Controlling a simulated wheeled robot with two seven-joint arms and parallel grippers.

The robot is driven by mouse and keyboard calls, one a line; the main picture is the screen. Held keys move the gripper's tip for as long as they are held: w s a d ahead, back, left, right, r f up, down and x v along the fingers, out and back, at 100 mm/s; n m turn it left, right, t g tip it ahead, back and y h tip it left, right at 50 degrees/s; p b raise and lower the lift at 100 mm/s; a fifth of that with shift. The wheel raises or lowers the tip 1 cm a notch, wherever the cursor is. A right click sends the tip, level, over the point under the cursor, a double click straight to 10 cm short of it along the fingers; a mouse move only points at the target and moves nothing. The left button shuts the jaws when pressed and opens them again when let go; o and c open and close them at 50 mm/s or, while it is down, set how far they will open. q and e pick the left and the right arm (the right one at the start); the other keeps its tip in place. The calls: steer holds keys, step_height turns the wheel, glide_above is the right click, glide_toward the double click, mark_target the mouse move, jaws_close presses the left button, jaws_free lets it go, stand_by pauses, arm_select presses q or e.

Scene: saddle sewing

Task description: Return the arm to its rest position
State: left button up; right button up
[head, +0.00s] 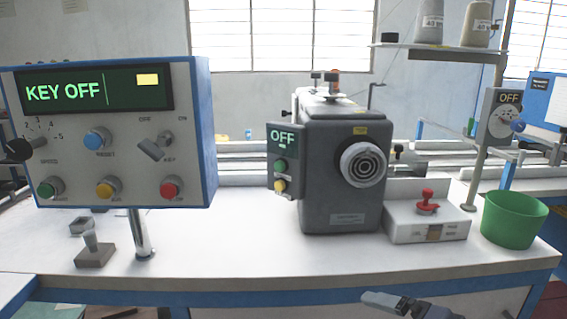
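A grey gripper (380,301), which I take to be my right one, shows at the bottom edge, right of the middle. It is in front of the table's front edge and below the tabletop, apart from everything on the table. Its fingers are seen at a slant, so I cannot tell whether they are open or shut. Nothing is visibly held in it. The rest of that arm is cut off by the frame. My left gripper and arm are not in view.
A control panel (185,100) reading KEY OFF stands at left on the white table (250,255). A grey machine (325,205) reading OFF stands mid-table. Right of it are a box (410,232) with a red knob and a green bin (512,222). The table's front middle is clear.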

steer(key=s+d+f+n+g+h+p, duration=0.1)
steer(key=s+d+f+n+g, duration=0.15)
steer(key=s+f, duration=0.3)
steer(key=s+d+f+n+g+h, duration=0.1)
steer(key=s+f+n+g+h, duration=0.1)
steer(key=s+f+n+g, duration=0.25)
step_height(320, 180, up, 20)
steer(key=s+t+p, duration=0.1)
steer(key=t+p, duration=0.1)
steer(key=p, duration=1.8)
steer(key=shift+a+f+m+y, duration=0.15)
steer(key=shift+m+y, duration=0.15)
steer(key=shift+m, duration=0.1)
